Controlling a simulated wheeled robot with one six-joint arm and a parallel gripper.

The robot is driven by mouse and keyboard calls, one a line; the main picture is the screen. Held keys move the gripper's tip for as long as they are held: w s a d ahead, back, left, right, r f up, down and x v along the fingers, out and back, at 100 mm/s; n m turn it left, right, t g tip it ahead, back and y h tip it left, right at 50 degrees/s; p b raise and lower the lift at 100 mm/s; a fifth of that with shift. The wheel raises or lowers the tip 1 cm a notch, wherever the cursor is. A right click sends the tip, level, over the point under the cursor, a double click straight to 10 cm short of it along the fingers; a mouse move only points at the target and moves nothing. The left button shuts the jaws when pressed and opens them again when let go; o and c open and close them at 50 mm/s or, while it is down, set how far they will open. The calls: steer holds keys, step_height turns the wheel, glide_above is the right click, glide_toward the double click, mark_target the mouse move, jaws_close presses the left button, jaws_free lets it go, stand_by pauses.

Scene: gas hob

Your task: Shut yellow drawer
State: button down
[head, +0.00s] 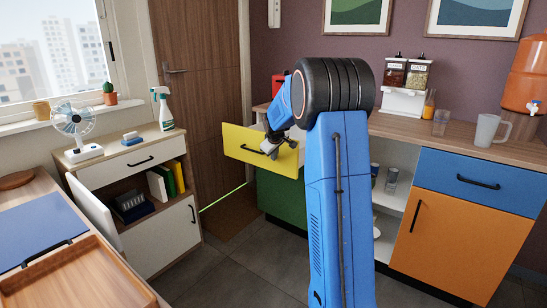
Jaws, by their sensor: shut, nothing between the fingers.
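The yellow drawer (241,146) is pulled out from the counter, above a green cabinet front (281,200). Its front panel stands well forward of the counter, and part of its white inside shows behind the panel. A black bar handle is on the panel. My gripper (269,149) is at the right part of the yellow front, beside the handle, with its fingers shut and nothing held. I cannot tell whether the fingertips touch the panel. My blue arm hides the counter to the right of the drawer.
An open shelf (393,201) is below. A white cabinet (150,235) with a fan stands left. A wooden tray (85,280) is at the lower left.

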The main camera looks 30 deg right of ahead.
steer(key=w+d, duration=0.3)
steer(key=d, duration=0.5)
steer(key=w+d, duration=0.3)
steer(key=d, duration=0.5)
steer(key=w+d, duration=0.3)
steer(key=d, duration=0.5)
steer(key=shift+d, duration=0.6)
steer(key=shift+w+d+r, duration=0.1)
steer(key=shift+r, duration=0.05)
